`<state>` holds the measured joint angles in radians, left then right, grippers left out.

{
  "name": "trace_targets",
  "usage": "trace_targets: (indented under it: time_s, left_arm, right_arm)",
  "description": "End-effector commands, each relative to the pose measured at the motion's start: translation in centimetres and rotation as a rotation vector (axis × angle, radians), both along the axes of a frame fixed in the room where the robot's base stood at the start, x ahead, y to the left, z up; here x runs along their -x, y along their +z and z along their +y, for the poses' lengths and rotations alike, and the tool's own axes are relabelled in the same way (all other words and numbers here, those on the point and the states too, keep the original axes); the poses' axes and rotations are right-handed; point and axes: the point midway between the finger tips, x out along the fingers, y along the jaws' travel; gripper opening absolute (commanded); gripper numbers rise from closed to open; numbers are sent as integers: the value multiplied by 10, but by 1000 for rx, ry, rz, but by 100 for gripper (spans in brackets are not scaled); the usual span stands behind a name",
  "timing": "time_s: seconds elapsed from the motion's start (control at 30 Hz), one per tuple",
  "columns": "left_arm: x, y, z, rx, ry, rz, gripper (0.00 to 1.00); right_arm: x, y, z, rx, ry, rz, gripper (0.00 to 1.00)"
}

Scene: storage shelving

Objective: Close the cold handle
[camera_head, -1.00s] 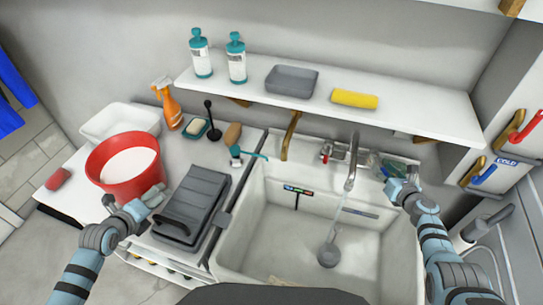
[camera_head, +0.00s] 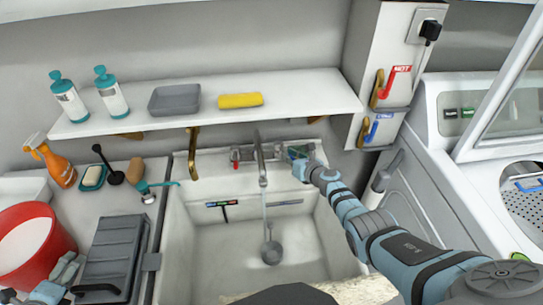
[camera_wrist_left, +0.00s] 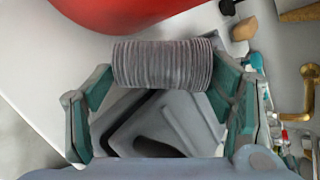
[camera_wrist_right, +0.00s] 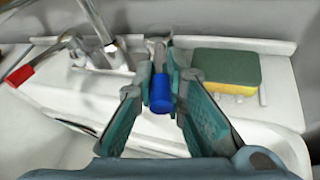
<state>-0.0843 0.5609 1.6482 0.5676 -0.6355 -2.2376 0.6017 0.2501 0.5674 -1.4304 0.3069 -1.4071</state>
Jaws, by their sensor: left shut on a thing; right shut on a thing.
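The cold handle (camera_wrist_right: 160,93) has a blue grip and shows in the right wrist view, at the right of the tap on the sink's back ledge. My right gripper (camera_wrist_right: 172,75) is shut on it, one finger on each side. In the head view my right gripper (camera_head: 306,166) hides the handle. The tap spout (camera_head: 261,160) stands to its left, with a thin stream of water (camera_head: 264,205) falling into the sink (camera_head: 200,272). My left gripper (camera_wrist_left: 163,80) is shut on a grey ribbed cylinder (camera_wrist_left: 165,63), away from the sink.
The red hot handle (camera_wrist_right: 20,76) is left of the tap. A green and yellow sponge (camera_wrist_right: 226,73) lies right of the cold handle. A shelf (camera_head: 300,95) runs above the sink. A red bucket (camera_head: 30,245) and a grey case (camera_head: 110,255) are at the left.

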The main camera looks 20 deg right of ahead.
Motion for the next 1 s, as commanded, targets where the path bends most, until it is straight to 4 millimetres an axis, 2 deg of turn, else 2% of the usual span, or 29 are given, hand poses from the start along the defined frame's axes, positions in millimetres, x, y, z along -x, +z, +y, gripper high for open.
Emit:
trace_targets:
  time_s: [0.03, 0.1, 0.3, 0.57, 0.6, 0.7, 0.73, 1.0]
  left_arm:
    - [0, 11, 0, 0, 0, -1, 42]
    - [0, 18, 0, 0, 0, -1, 42]
    - [0, 14, 0, 0, 0, -1, 42]
    - [0, 14, 0, 0, 1, -1, 42]
    - [0, 14, 0, 0, 1, -1, 42]
    - [0, 14, 0, 0, 1, -1, 42]
    - [0, 14, 0, 0, 1, -1, 42]
    - [0, 14, 0, 0, 0, -1, 42]
  right_arm:
    - [1, 4, 8, -5, -39, 4, 0]
    - [1, 5, 15, -5, -127, 3, 0]
    - [-2, 1, 28, -4, -320, -2, 0]
    - [-2, 1, 29, -2, -336, 0, 0]
    - [-2, 1, 29, -2, -335, 1, 13]
    - [-2, 1, 29, -2, -335, 1, 29]
    - [-2, 1, 29, -2, -335, 1, 31]
    - [-1, 1, 28, -1, -337, 0, 31]
